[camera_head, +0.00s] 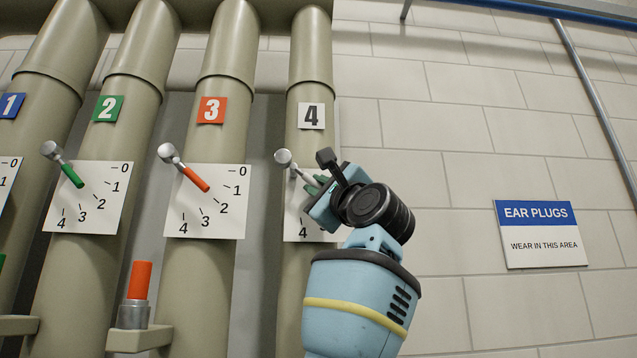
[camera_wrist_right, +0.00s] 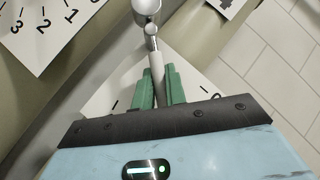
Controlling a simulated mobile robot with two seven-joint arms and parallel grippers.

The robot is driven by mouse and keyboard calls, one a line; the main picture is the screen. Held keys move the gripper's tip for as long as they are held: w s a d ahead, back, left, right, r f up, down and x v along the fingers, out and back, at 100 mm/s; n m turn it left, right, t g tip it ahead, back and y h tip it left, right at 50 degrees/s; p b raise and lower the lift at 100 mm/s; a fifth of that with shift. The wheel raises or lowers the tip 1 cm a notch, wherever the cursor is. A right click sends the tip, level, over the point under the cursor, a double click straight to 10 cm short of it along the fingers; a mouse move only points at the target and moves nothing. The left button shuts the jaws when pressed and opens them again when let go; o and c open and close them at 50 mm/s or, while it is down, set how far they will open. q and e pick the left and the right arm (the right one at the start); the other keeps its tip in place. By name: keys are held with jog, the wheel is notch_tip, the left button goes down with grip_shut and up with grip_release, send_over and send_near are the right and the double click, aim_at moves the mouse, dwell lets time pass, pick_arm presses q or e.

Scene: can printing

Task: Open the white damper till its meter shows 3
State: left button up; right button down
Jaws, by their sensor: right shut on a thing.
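The white damper's handle (camera_head: 304,176) sticks out from the pipe marked 4, with its silver pivot (camera_head: 283,157) at upper left. It points down and to the right. My right gripper (camera_head: 318,184) is shut on the handle's outer part; in the right wrist view its green fingers (camera_wrist_right: 158,82) lie on both sides of the white handle (camera_wrist_right: 157,64). The white damper's meter (camera_head: 293,231) is mostly hidden behind my gripper; only the 4 at its lower left reads clearly in the head view, so I cannot tell the exact reading. My left gripper is not in view.
To the left stand pipes with an orange damper (camera_head: 195,178) marked 3 and a green damper (camera_head: 72,175) marked 2, each with its own meter. An orange-topped fitting (camera_head: 140,281) stands low between them.

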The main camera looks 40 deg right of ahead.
jog(key=c, duration=1.4)
grip_release()
jog(key=shift+c, duration=0.2)
jog(key=shift+s+f, duration=0.1)
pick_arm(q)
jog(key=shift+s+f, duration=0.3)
pick_arm(e)
jog(key=v, duration=0.7)
jog(key=shift+s+f, duration=0.2)
